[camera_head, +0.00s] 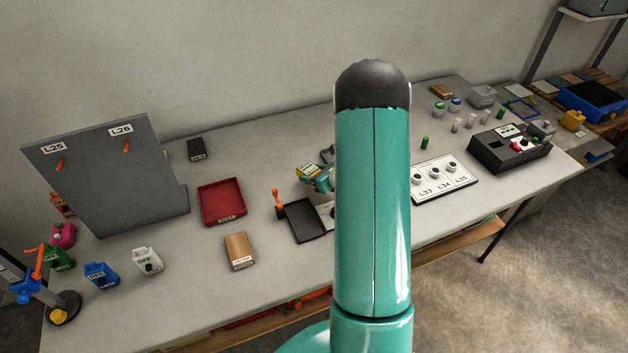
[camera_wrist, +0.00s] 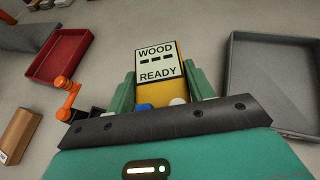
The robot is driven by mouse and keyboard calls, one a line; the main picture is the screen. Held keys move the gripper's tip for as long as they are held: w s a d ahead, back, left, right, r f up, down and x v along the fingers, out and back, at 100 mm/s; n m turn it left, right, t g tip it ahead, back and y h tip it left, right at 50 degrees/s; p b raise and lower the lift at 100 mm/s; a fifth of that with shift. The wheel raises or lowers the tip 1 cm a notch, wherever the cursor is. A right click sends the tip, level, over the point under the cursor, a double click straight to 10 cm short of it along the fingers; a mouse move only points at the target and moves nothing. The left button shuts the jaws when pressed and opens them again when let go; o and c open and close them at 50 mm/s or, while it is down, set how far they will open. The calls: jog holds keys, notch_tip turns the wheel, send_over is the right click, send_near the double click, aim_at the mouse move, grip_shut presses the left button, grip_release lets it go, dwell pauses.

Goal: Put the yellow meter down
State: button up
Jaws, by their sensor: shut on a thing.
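The yellow meter (camera_wrist: 175,90) is between the green fingers of my gripper (camera_wrist: 162,98) in the wrist view. Its screen faces the camera and reads "WOOD", three dashes and "READY". In the head view the yellow meter (camera_head: 310,170) and my gripper (camera_head: 322,180) show just left of my teal arm, over the middle of the table (camera_head: 265,170). My gripper is shut on the meter. I cannot tell whether the meter touches the table. My arm hides part of the gripper and the table behind it.
A dark tray (camera_head: 305,222), a red tray (camera_head: 222,203) and a wooden block (camera_head: 239,250) lie left of my arm. An orange-handled device (camera_wrist: 68,95) is beside the gripper. A white panel (camera_head: 444,180) with knobs stands to the right. Bare table shows between the red tray and the meter.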

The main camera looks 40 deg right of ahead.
jog(key=shift+w+d+f, duration=0.1)
jog(key=shift+w+f, duration=0.15)
jog(key=shift+f, duration=1.6)
jog(key=shift+f, duration=0.15)
jog(key=o, duration=1.2)
